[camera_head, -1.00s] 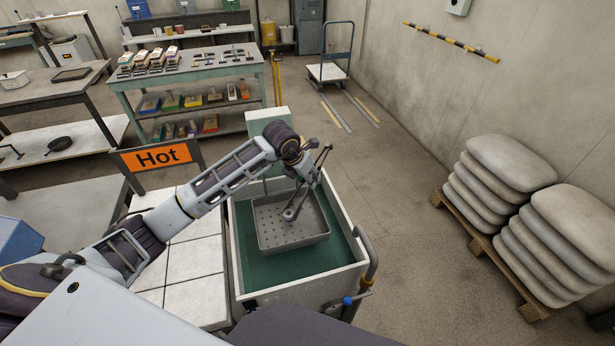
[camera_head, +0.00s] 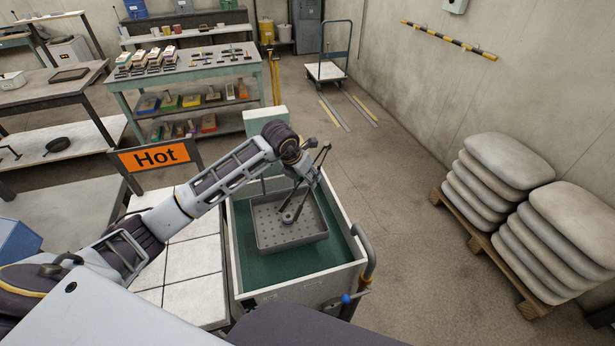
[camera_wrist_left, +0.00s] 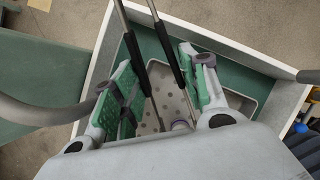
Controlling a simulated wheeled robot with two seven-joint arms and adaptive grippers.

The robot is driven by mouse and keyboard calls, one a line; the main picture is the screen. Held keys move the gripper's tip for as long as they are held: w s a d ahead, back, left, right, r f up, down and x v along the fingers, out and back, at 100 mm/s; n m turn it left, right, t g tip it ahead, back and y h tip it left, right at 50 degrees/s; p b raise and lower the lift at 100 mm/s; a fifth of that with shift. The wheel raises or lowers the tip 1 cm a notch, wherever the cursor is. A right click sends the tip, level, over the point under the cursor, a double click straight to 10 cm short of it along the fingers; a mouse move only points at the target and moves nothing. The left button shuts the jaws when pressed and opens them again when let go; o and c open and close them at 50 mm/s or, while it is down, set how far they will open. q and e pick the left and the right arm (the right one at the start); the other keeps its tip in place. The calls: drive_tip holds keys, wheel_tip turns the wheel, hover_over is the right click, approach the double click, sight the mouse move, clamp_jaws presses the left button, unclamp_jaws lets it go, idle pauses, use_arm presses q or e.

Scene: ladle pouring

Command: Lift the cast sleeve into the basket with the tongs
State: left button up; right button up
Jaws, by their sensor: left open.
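My left gripper (camera_head: 306,172) is above a grey perforated basket (camera_head: 262,240) in the green-lined bath (camera_head: 255,275). A small round grey piece, likely the cast sleeve (camera_head: 288,217), is low in the basket, below the gripper. In the left wrist view, a small pale ring-like part (camera_wrist_left: 181,125) shows over the basket floor. The tongs (camera_wrist_left: 170,55) show there as two thin rods with dark grips, running between the open green-padded fingers (camera_wrist_left: 165,90). I cannot tell whether the fingers touch them. The tongs' tips are not clear. My right gripper is out of view.
The bath has a pale rim and a curved side handle (camera_head: 368,255). White tiles (camera_head: 195,300) and an orange Hot sign (camera_head: 155,156) stand to its left. Stacked sacks (camera_head: 505,165) on a pallet are at the right. The floor between is clear.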

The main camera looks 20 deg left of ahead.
use_arm(q)
drive_tip(key=shift+w+a+r, duration=0.25)
drive_tip(key=shift+a, duration=0.15)
wheel_tip(320, 180, up, 10)
drive_tip(key=p, duration=0.5)
drive_tip(key=shift+s+f, duration=0.15)
drive_tip(key=shift+f, duration=0.05)
drive_tip(key=shift+d, duration=0.2)
drive_tip(key=shift+r, duration=0.1)
